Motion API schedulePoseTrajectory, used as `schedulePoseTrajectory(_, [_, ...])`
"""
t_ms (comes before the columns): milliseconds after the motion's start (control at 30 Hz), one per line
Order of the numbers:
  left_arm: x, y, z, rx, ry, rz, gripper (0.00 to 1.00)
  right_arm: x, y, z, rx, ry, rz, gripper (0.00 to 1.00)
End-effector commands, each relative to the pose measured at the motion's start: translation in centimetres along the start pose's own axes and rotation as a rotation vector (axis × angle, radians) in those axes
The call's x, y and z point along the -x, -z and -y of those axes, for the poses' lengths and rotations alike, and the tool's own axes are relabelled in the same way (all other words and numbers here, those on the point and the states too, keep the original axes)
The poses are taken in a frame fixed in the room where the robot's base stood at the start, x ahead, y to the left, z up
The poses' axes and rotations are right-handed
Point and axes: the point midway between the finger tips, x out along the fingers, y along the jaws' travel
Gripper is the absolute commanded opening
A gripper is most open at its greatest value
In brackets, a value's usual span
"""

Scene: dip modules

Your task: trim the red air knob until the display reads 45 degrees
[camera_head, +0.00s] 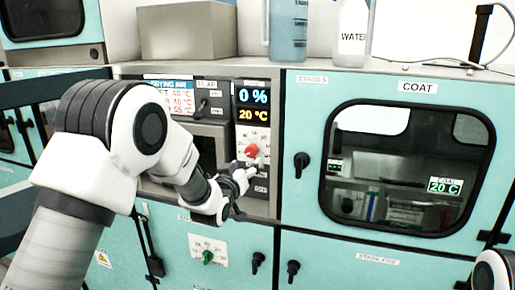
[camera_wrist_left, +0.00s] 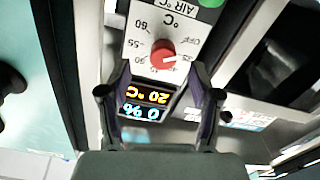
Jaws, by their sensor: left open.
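The red air knob (camera_head: 252,150) sits on a white dial panel below the display, and it also shows in the left wrist view (camera_wrist_left: 163,53). Its pale mark points right in the wrist view; printed numbers such as 55 and 60 surround it. The display (camera_head: 253,107) reads 0 % and 20 °C; it appears upside down in the wrist view (camera_wrist_left: 146,102). My left gripper (camera_head: 246,172) is open and empty just below the knob in the head view. In the wrist view its fingers (camera_wrist_left: 161,94) are spread, with the knob beyond the tips, apparently untouched. My right gripper is out of view.
A green knob (camera_head: 208,257) is on the lower panel. A black latch (camera_head: 302,165) stands out beside the COAT window (camera_head: 408,168), right of the knob. A drying-air panel (camera_head: 172,97) is left of the display. Bottles (camera_head: 290,30) stand on top.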

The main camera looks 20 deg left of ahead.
Motion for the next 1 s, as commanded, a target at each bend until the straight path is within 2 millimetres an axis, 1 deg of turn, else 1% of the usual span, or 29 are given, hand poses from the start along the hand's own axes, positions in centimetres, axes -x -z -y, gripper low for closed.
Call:
schedulePoseTrajectory(33, [-0.1, 1.0, -0.2, 0.000, -0.002, -0.011, 0.63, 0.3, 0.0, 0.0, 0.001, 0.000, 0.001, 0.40])
schedulePoseTrajectory(100, [-0.6, 1.3, -0.3, 0.000, -0.003, -0.014, 0.63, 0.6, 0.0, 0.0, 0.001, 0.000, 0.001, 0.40])
schedulePoseTrajectory(167, [-1.4, 1.3, -0.3, 0.000, -0.003, -0.012, 0.63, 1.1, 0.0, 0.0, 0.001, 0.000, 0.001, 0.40])
schedulePoseTrajectory(400, [-6.0, 1.4, -0.4, -0.001, -0.003, -0.011, 0.63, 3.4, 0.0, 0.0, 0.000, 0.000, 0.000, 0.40])
schedulePoseTrajectory(500, [-7.2, 1.2, -0.3, 0.000, -0.003, -0.011, 0.63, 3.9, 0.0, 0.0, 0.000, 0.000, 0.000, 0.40])
schedulePoseTrajectory(600, [-7.7, 1.0, -0.3, 0.000, -0.003, -0.010, 0.63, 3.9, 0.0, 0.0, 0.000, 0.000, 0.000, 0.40])
schedulePoseTrajectory(800, [-7.7, 0.9, -0.2, 0.000, -0.002, -0.009, 0.63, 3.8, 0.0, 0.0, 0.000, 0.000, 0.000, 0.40])
schedulePoseTrajectory(867, [-7.7, 0.9, -0.2, 0.000, -0.002, -0.010, 0.42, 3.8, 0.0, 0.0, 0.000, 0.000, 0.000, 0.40])
schedulePoseTrajectory(900, [-7.7, 0.9, -0.2, 0.000, -0.002, -0.010, 0.28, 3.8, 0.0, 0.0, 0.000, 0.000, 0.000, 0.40])
schedulePoseTrajectory(967, [-7.7, 0.9, -0.2, 0.000, -0.002, -0.010, 0.07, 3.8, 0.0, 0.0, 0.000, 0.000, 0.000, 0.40])
schedulePoseTrajectory(1000, [-7.7, 0.9, -0.2, -0.001, -0.003, -0.010, 0.03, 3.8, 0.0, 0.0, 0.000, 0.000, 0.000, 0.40])
